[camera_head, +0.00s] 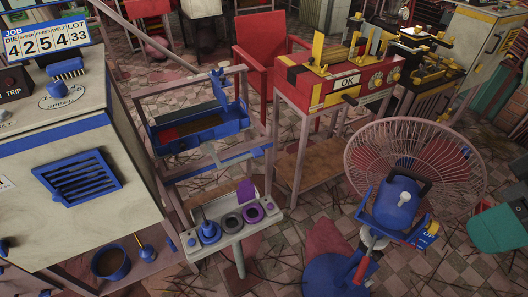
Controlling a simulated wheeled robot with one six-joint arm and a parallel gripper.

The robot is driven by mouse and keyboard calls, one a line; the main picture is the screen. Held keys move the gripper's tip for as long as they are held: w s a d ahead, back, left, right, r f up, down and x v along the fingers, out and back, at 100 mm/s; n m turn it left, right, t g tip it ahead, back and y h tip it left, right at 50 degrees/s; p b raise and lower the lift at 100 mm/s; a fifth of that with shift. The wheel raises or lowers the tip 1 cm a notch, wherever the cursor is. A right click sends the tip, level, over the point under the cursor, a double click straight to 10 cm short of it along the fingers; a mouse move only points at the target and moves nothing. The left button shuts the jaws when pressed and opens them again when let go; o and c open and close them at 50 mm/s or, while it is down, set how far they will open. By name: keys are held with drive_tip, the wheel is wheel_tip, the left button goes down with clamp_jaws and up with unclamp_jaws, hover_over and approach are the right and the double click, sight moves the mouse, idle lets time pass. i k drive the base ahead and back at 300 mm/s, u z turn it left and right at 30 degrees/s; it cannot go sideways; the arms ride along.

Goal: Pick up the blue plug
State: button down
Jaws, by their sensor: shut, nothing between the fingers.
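A blue piece (208,231), which looks like the blue plug, sits at the left end of a small pale tray (228,241) on a stand. It is wide at the base with a narrower part rising from it, and it looks upright. Dark ring-shaped pieces (233,222) sit to its right on the same tray, and a purple one (270,207) is at the right end. A flat purple piece (245,191) stands up behind the rings. I cannot make out my gripper in this view.
A pale machine with a blue vent (77,176) stands at left. A blue trough (198,130) is behind the tray. A red machine marked OK (349,81) stands at back right. A large round fan (414,158) is at right. Tiled floor shows between them.

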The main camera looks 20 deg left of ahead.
sight(209, 228)
drive_tip(key=u, duration=1.55)
drive_tip(key=k, duration=0.45)
drive_tip(key=z, duration=0.25)
drive_tip(key=i, duration=0.9)
drive_tip(key=u, duration=0.35)
